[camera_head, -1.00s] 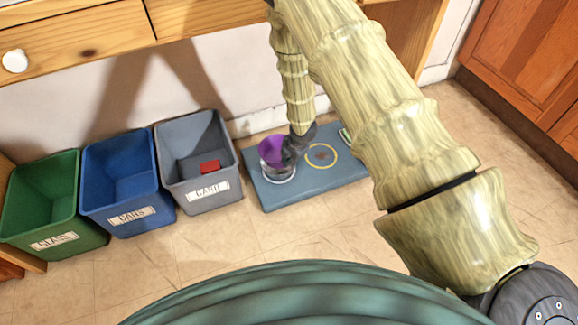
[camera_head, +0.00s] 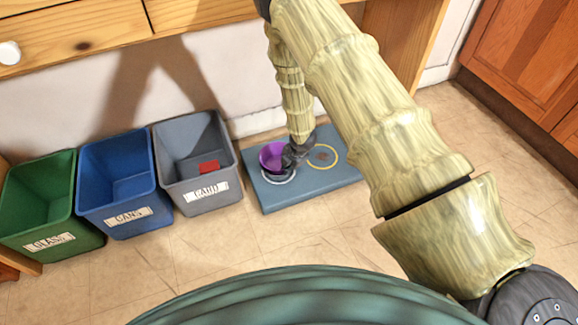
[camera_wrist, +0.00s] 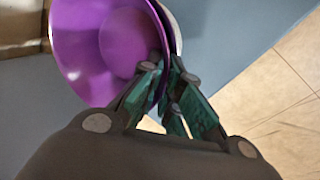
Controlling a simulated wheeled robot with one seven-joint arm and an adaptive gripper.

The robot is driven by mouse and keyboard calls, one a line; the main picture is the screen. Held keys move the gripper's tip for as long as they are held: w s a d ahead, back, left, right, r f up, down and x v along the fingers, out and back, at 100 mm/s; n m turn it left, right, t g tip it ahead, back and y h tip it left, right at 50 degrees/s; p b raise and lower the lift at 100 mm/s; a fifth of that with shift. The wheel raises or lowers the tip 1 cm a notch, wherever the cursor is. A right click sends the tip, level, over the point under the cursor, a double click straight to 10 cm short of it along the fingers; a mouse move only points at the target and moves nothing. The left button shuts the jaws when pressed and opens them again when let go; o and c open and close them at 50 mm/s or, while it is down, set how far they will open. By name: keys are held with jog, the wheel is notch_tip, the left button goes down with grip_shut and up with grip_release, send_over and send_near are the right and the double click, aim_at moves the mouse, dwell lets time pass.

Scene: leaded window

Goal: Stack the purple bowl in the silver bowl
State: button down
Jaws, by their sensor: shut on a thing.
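The purple bowl (camera_head: 270,153) is at the left part of a blue mat. In the wrist view the purple bowl (camera_wrist: 110,45) is tilted, its inside facing the camera. My gripper (camera_head: 287,160) is shut on its right-hand rim; the fingers (camera_wrist: 168,78) straddle the wall in the wrist view. A pale, silvery edge (camera_wrist: 175,22) shows just behind the purple rim, likely the silver bowl. In the head view a pale curved rim (camera_head: 280,180) shows below the purple bowl; I cannot tell whether it is the silver bowl or a ring on the mat, nor whether the bowls touch.
The blue mat (camera_head: 312,187) lies on the tiled floor by the wall, with a yellow ring (camera_head: 322,166) at its right. Left of it stand a grey bin (camera_head: 185,165) holding a red object (camera_head: 209,167), a blue bin (camera_head: 120,175) and a green bin (camera_head: 40,195). Drawers overhang behind.

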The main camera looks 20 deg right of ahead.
jog(key=shift+f, duration=0.2)
jog(key=c, duration=1.6)
grip_release()
jog(key=shift+s, duration=0.1)
jog(key=shift+c, duration=0.2)
jog(key=shift+f, duration=0.2)
jog(key=shift+r, duration=0.15)
